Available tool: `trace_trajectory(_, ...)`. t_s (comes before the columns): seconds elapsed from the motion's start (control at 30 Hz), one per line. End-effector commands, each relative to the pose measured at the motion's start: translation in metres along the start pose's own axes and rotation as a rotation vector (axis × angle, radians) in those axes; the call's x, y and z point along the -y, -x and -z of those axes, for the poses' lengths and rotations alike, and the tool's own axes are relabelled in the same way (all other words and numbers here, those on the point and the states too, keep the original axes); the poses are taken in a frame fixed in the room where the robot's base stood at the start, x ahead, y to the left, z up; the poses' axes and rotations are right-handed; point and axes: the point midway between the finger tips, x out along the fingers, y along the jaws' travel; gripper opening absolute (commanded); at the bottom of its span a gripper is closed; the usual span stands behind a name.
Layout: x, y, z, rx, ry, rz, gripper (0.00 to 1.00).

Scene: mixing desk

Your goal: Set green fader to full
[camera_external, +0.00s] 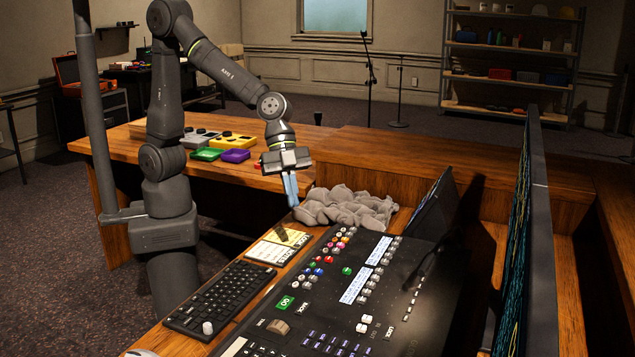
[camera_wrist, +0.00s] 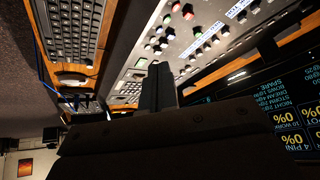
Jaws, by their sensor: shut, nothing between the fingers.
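The mixing desk (camera_external: 385,320) is a dark console at the lower right in the external view. A small green cap (camera_external: 347,271) sits on its panel, right of the coloured buttons; I cannot tell whether it is the green fader. A larger green button (camera_external: 285,301) is near the desk's left edge. My gripper (camera_external: 291,196) hangs above the far left end of the desk, apart from the panel, fingers pointing down. Its fingers are together and empty.
A keyboard (camera_external: 228,297) and a notes sheet (camera_external: 279,247) lie left of the panel. A crumpled grey cloth (camera_external: 345,207) lies just beyond the desk, beside my gripper. Monitors (camera_external: 535,230) stand along the right side. Coloured pedals (camera_external: 235,156) sit on the wooden table behind.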

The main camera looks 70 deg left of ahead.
Motion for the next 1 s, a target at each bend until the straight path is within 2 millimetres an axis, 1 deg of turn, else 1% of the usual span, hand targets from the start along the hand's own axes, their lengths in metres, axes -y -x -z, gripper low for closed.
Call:
trace_trajectory(0.13,0.001,-0.001,0.000,-0.002,-0.015,0.000,0.00)
trace_trajectory(0.23,0.003,-0.006,-0.001,-0.012,-0.075,0.000,0.00)
trace_trajectory(0.5,0.018,-0.028,-0.007,-0.060,-0.404,0.031,0.00)
trace_trajectory(0.7,0.027,-0.038,-0.011,-0.075,-0.588,0.061,0.00)
trace_trajectory(0.87,0.029,-0.042,-0.012,-0.078,-0.643,0.072,0.00)
trace_trajectory(1.0,0.030,-0.053,-0.012,-0.077,-0.649,0.070,0.00)
